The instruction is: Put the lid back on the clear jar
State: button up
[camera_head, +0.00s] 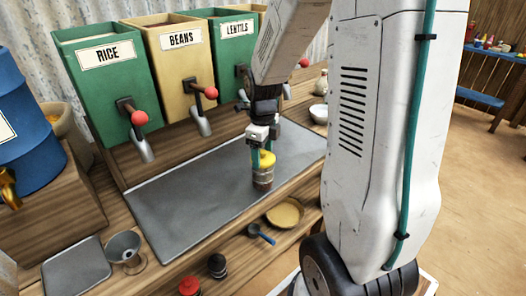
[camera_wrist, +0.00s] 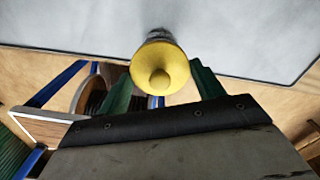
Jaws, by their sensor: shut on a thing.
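The clear jar (camera_head: 262,181) stands upright on the grey metal tray (camera_head: 185,185), near its front edge; dark contents show through its side. The yellow lid (camera_head: 267,159) is right at the jar's mouth, held by my gripper (camera_head: 259,151), which reaches down from above. In the wrist view the round lid (camera_wrist: 160,62) with its knob lies between my green fingertips (camera_wrist: 162,84), and it hides most of the jar (camera_wrist: 159,34) behind it. I cannot tell whether the lid rests on the rim or hovers just above it.
Dispensers marked rice (camera_head: 108,80), beans (camera_head: 180,65) and lentils (camera_head: 232,55) stand behind the tray. In front are a shallow bowl (camera_head: 286,213), a blue scoop (camera_head: 261,234), a black weight (camera_head: 217,266) and a red one (camera_head: 190,286). The tray's left half is clear.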

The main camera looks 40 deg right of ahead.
dwell(0.4)
jog(key=o, duration=1.2)
jog(key=shift+r, duration=3.5)
grip_shut()
jog(key=shift+f, duration=0.2)
